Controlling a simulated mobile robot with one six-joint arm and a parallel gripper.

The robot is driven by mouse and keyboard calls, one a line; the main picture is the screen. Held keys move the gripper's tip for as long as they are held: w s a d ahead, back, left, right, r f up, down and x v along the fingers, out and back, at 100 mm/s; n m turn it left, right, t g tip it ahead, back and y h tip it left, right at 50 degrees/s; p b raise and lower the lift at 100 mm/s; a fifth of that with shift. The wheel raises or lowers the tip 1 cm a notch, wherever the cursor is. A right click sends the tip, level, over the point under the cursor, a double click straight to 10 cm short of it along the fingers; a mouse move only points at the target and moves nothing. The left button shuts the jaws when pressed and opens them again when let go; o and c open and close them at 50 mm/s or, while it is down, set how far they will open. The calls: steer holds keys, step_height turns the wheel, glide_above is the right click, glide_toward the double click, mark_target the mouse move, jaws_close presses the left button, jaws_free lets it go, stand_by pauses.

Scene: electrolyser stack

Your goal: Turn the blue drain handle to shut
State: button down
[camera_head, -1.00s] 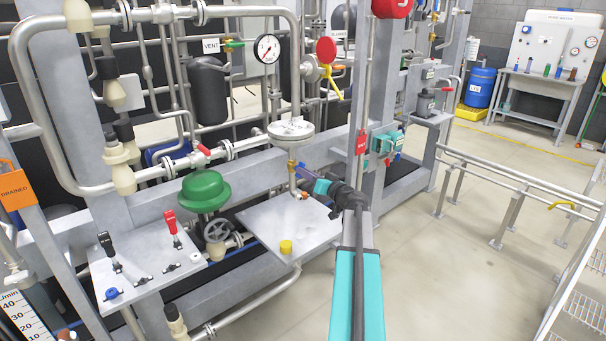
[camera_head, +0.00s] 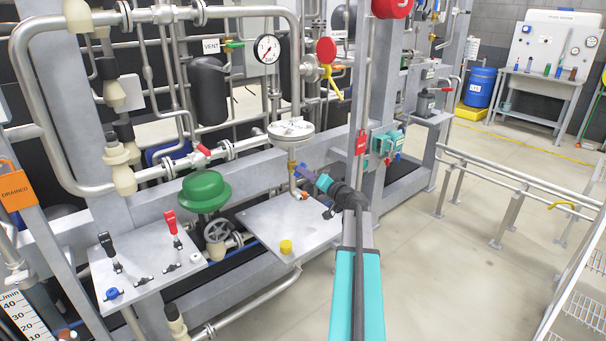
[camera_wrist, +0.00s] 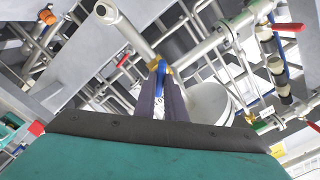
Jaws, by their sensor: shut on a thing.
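The blue drain handle (camera_wrist: 160,76) sits between the two grey fingers of my gripper (camera_wrist: 162,92) in the wrist view. It lies by a brass fitting (camera_wrist: 181,70), and its lower part is partly hidden by the fingers. In the head view my gripper (camera_head: 306,173) reaches to the brass valve on the vertical pipe under the round white-faced unit (camera_head: 291,130). The fingers are closed around the blue handle there, which is small and hard to make out. The exact angle of the handle to the pipe cannot be told.
A grey plate (camera_head: 285,228) with a yellow knob (camera_head: 286,246) lies below my gripper. A green domed valve (camera_head: 205,191) stands to the left. A grey upright column (camera_head: 375,95) with a red tag rises close to my arm's right. Open floor lies further right.

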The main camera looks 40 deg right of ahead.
steer(key=shift+r, duration=0.1)
steer(key=shift+m+p, duration=0.6)
steer(key=shift+m, duration=1.6)
steer(key=m+p, duration=0.2)
steer(key=m, duration=0.2)
steer(key=shift+r, duration=0.1)
steer(key=c, duration=1.7)
jaws_free()
steer(key=shift+f, duration=0.2)
